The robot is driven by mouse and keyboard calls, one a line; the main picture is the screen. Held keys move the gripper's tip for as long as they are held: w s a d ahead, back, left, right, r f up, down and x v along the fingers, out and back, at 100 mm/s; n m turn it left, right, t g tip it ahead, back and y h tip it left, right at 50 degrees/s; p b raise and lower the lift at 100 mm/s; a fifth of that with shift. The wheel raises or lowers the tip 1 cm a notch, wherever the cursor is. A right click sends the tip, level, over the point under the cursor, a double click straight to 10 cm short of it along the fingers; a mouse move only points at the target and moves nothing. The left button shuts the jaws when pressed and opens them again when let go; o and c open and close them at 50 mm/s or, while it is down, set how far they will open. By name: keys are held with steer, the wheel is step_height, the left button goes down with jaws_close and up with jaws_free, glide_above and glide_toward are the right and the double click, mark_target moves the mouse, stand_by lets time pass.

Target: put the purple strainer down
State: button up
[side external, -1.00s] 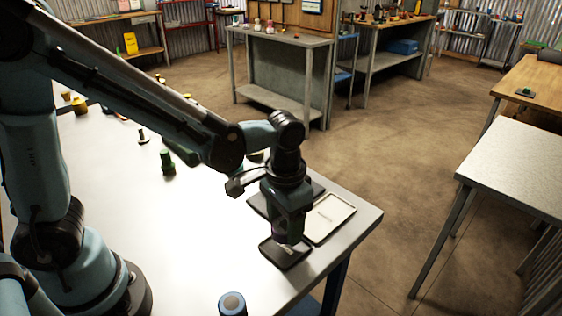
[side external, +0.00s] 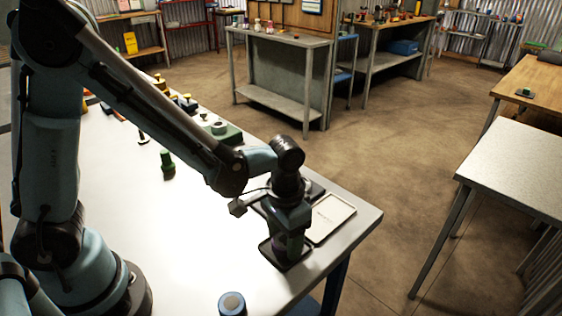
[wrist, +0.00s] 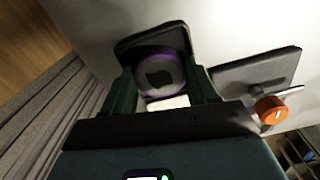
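The purple strainer (wrist: 160,75) is a round piece with a purple rim and a pale middle, seen between the two green fingers of my gripper (wrist: 163,92) in the wrist view. The fingers flank it closely and appear shut on it. Behind it is a dark square tray (wrist: 124,47). In the side view my gripper (side external: 283,250) points down over this dark tray (side external: 296,263), low and close to its surface. Only a hint of purple shows there; whether the strainer touches the tray is hidden.
A pale tray (side external: 331,219) lies beside the dark one near the table's right edge. A blue-topped round item (side external: 232,304) stands at the front edge, and a green piece (side external: 167,164) farther left. An orange knob (wrist: 271,109) shows in the wrist view. The table's middle is clear.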

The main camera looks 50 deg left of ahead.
mark_target(282, 239)
steer(key=o, duration=0.4)
steer(key=shift+f, duration=0.25)
steer(key=shift+o, duration=0.4)
step_height(282, 239, up, 13)
steer(key=shift+f, duration=0.15)
steer(key=s+a+n+t, duration=0.1)
steer(key=s+a+t, duration=0.2)
steer(key=a+t, duration=0.4)
steer(key=shift+s+a+r+n, duration=0.2)
steer(key=shift+a+r+n, duration=0.25)
steer(key=shift+a, duration=1.55)
